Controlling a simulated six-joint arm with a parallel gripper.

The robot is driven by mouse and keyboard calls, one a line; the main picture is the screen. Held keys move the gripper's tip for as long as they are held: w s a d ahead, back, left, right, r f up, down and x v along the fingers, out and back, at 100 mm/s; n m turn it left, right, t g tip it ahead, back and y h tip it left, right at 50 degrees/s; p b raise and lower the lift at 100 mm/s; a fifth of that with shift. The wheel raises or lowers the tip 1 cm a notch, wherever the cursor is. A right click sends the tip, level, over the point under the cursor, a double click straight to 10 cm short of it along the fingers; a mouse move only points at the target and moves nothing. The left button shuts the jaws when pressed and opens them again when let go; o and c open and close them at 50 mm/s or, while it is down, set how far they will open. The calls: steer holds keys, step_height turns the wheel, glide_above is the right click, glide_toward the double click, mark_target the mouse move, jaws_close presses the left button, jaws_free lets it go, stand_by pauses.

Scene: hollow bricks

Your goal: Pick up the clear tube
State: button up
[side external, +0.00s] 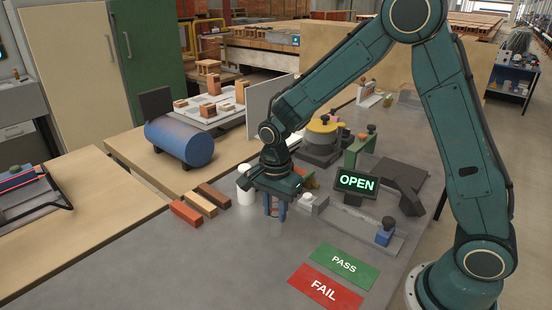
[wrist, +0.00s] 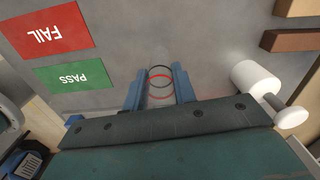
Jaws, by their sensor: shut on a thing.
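The clear tube (side external: 276,228) stands on the grey table and shows faintly below my gripper (side external: 275,208) in the side view. In the wrist view the tube (wrist: 160,84) is seen from above as a dark ring and red rings between the two blue fingers. My gripper is shut on the tube, with one finger on each side of it. The tube looks upright. I cannot tell whether its bottom touches the table.
A green PASS card (side external: 344,266) and a red FAIL card (side external: 325,290) lie front right. Three brick bars (side external: 200,203) and a white cylinder (side external: 243,194) are to the left. An OPEN sign (side external: 356,184) and grey fixture stand right. The front table is clear.

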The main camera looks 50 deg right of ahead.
step_height(320, 180, up, 19)
stand_by(0.6)
